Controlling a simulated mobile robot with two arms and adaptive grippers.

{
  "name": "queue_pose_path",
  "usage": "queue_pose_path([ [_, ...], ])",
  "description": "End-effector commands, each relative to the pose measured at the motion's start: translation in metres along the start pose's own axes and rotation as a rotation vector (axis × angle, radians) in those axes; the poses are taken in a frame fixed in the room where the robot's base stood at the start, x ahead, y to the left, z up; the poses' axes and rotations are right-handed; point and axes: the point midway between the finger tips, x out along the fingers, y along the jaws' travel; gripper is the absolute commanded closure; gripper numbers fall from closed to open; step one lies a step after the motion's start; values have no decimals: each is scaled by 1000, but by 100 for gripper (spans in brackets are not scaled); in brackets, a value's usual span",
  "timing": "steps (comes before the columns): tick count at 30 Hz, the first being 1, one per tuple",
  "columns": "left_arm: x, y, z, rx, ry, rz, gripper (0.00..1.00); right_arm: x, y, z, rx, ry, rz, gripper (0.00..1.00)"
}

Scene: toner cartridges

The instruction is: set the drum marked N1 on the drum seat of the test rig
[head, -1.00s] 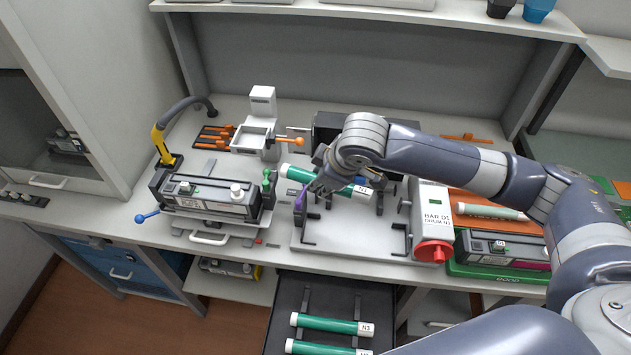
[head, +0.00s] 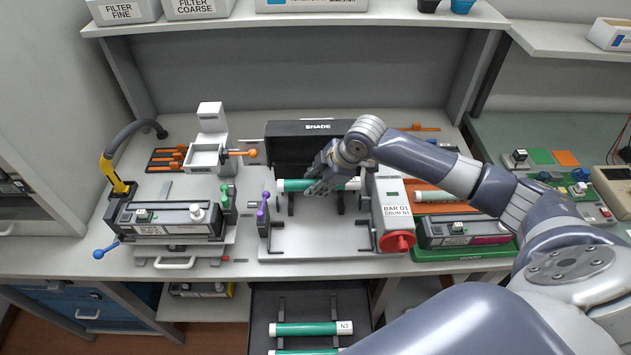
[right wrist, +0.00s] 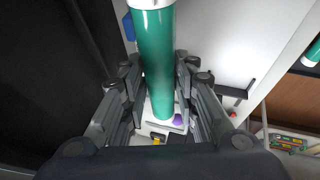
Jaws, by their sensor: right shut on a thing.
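My right gripper (head: 318,184) is shut around the middle of a green drum with white ends (head: 290,185). The drum lies level across the test rig (head: 300,240), in front of its black SHADE panel (head: 318,128). The drum also fills the middle of the right wrist view (right wrist: 155,50), between the fingers (right wrist: 158,78). Its marking cannot be read now; an earlier head frame shows N1 on it. Dark brackets (head: 341,204) stand below the drum; I cannot tell whether it touches them. My left gripper is out of view.
The rig's right block (head: 388,190) reads BAR 01, DRUM N1 and has a red knob (head: 399,242). A purple lever (head: 263,213) stands at the rig's left. A drum marked N3 (head: 311,328) lies in the lower tray. A cartridge (head: 165,221) sits at left.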

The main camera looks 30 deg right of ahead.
Motion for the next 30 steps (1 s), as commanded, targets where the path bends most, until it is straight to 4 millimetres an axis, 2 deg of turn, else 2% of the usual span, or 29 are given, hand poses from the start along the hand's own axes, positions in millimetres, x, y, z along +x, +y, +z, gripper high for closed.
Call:
queue_pose_path([
  [1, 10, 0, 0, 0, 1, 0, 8, 8, -3, 3, 0, 0, 1, 100],
  [9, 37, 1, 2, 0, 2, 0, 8, 28, -10, 12, -1, 0, 1, 100],
  [18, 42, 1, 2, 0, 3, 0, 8, 45, -16, 19, 0, 0, 1, 100],
  [30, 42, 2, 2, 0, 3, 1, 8, 47, -16, 19, 0, 0, 1, 100],
])
